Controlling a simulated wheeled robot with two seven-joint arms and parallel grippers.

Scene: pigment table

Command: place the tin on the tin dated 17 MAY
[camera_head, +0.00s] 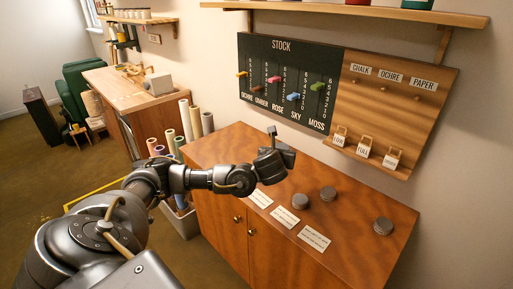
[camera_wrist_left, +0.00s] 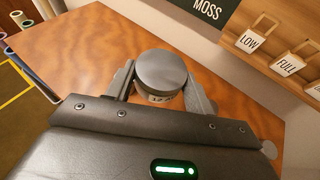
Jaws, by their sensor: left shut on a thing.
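My left gripper (camera_head: 281,147) is above the back left part of the cabinet top. In the head view I cannot make out the held tin. Three grey round tins stand on the cabinet top: one near the middle (camera_head: 300,201), one just behind and right of it (camera_head: 328,193), one farther right (camera_head: 382,226). No date is readable on them. My right gripper is not in view.
Three white printed cards (camera_head: 285,217) lie along the front of the wooden cabinet top (camera_head: 357,257). Paper rolls (camera_head: 184,120) stand at the left. The back left top is clear.

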